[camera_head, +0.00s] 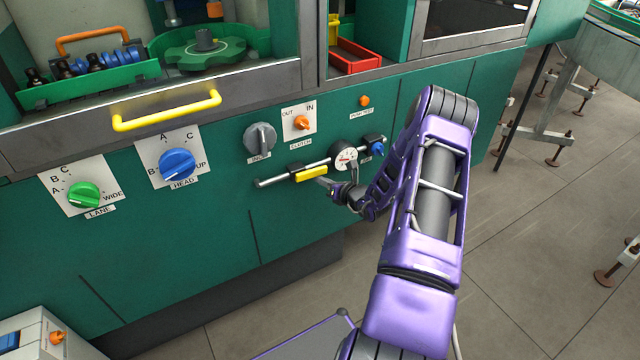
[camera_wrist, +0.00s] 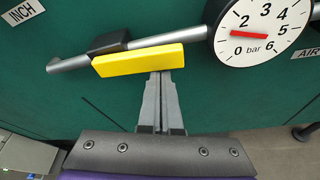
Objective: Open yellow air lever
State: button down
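The yellow air lever (camera_head: 311,172) is a bar on a dark valve body, lying roughly along a grey pipe on the green machine front. It fills the upper middle of the wrist view (camera_wrist: 138,60), nearly parallel to the pipe. My gripper (camera_head: 326,183) is just below the lever's right part in the head view. In the wrist view its two fingers (camera_wrist: 161,76) are together, tips at the lever's lower edge, with nothing seen between them. Whether they touch the lever I cannot tell.
A round pressure gauge (camera_wrist: 262,28) sits on the pipe right of the lever, its red needle pointing left between 0 and 2. A blue knob (camera_head: 376,148) is farther right. A grey INCH knob (camera_head: 260,138) and an orange clutch knob (camera_head: 301,122) are above.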

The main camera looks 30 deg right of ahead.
jog(key=shift+d+r, duration=0.15)
jog(key=shift+r, duration=0.25)
dwell(0.3)
notch_tip(320, 180, down, 4)
jog(key=b, duration=0.3)
jog(key=a+p+v, duration=0.1)
jog(key=p+v, duration=0.1)
jog(key=v, duration=0.8)
jog(key=shift+a, duration=0.2)
jog(key=shift+f, duration=0.15)
